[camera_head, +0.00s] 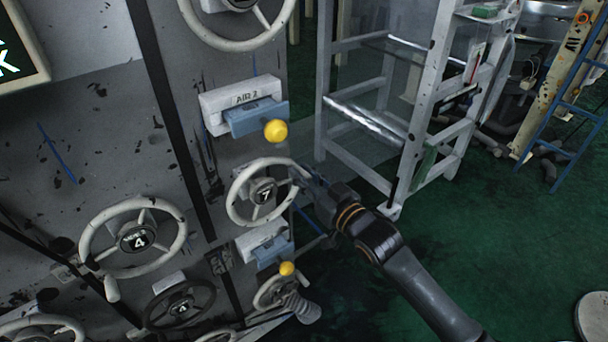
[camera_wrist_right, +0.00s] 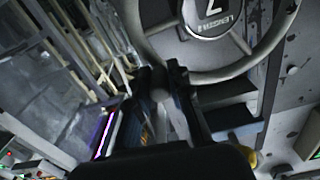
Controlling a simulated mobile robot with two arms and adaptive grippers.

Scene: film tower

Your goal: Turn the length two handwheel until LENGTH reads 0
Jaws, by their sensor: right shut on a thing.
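The length two handwheel (camera_head: 234,190) is a cream wheel on the grey panel, and its dark hub (camera_head: 264,191) reads 7. In the right wrist view the wheel's rim (camera_wrist_right: 218,76) crosses the top, and its hub (camera_wrist_right: 207,14) shows a 7 and lettering that looks like LENGTH II. My right gripper (camera_head: 302,180) is at the right side of the rim. It is shut on the wheel's pale handle (camera_wrist_right: 160,96), which shows between the dark fingers in the wrist view and is mostly covered in the head view. My left gripper is not in view.
A cream handwheel reading 4 (camera_head: 92,232) is on the left, with a dark wheel (camera_head: 151,310) below it. A yellow knob (camera_head: 276,131) sticks out by the AIR 2 block (camera_head: 211,103) above. A pale metal frame (camera_head: 420,130) stands right of the panel. Green floor (camera_head: 510,240) is open farther right.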

